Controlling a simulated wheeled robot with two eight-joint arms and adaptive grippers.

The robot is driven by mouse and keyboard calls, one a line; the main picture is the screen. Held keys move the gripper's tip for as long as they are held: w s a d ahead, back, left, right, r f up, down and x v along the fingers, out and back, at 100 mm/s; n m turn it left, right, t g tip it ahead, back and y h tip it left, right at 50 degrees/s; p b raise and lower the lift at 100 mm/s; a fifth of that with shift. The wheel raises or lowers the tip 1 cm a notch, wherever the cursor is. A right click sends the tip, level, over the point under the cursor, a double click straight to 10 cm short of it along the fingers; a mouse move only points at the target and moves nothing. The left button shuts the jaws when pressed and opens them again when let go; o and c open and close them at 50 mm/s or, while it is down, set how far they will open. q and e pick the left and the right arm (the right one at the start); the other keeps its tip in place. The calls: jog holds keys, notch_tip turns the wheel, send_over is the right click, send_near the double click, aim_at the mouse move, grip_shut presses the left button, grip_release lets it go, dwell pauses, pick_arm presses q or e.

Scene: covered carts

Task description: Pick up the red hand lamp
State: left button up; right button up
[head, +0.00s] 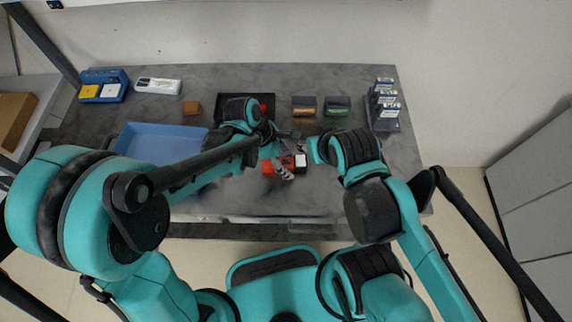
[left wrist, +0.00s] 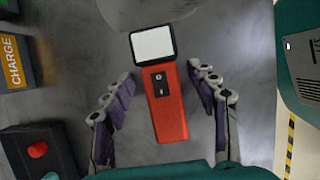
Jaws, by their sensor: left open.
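The red hand lamp (head: 270,166) lies on the grey cart top, near the middle, partly covered by my left gripper in the head view. In the left wrist view the lamp (left wrist: 168,110) shows a red body, a dark switch patch and a white lens panel at its top end. My left gripper (head: 287,160) is open around the lamp; its fingers (left wrist: 160,88) stand on either side of the red body, with a visible gap on both sides. My right arm's end (head: 318,150) is just right of the lamp; its fingertips are not clear.
A blue tray (head: 135,141) is at left. A blue charger (head: 114,80), white-labelled box (head: 158,85) and brown cube (head: 191,107) are behind it. A black button box (left wrist: 60,138) is near my left fingers. Two small boxes (head: 303,106) and a rack (head: 384,124) stand back right.

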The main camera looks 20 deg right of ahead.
pick_arm(q)
jog(key=shift+a, duration=0.1)
jog(key=shift+c, duration=0.7)
grip_shut()
jog(key=shift+r, duration=0.2)
